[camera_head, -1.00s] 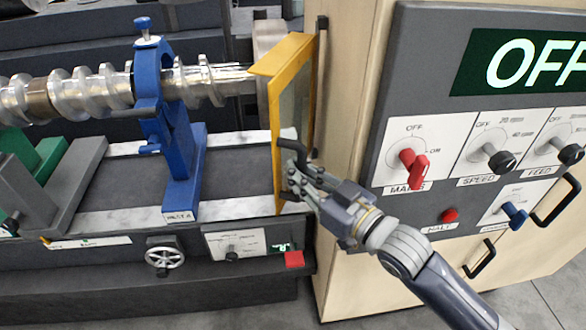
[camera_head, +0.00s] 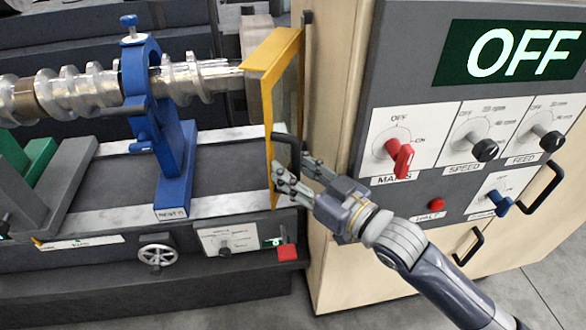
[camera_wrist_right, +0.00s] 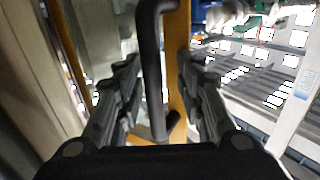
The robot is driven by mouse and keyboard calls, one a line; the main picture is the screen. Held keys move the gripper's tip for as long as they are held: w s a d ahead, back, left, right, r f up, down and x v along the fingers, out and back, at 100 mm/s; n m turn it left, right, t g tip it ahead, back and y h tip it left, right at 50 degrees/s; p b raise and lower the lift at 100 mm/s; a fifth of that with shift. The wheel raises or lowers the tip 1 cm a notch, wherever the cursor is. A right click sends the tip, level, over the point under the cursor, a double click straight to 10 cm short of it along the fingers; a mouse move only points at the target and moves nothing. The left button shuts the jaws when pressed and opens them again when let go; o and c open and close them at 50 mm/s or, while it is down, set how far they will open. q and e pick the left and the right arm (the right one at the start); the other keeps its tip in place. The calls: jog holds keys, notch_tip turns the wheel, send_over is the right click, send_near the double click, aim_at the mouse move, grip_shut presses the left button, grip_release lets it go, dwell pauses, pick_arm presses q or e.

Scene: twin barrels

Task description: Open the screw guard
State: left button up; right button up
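The screw guard (camera_head: 269,90) is a yellow-framed panel standing at the right end of the lathe, beside the wooden cabinet. Its black bar handle (camera_head: 294,148) sticks out from the near edge. My right gripper (camera_head: 293,175) reaches the handle's lower part from the right. In the right wrist view the handle (camera_wrist_right: 151,75) runs between the two fingers of the right gripper (camera_wrist_right: 160,85), with gaps on both sides, so the fingers are open around it. The guard's yellow edge (camera_wrist_right: 178,60) shows behind. My left gripper is not in view.
A large metal screw (camera_head: 85,92) lies along the lathe through a blue rest (camera_head: 165,120). The cabinet's control panel (camera_head: 415,90) reads OFF, with a red mains knob (camera_head: 401,157) above my right forearm. A red button (camera_head: 287,252) sits below the guard.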

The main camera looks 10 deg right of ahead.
jog(key=shift+s+d+f, duration=0.1)
jog(key=shift+s+d, duration=0.2)
jog(key=shift+d, duration=0.1)
jog(key=v, duration=1.1)
jog(key=shift+s+a, duration=0.1)
dwell(0.3)
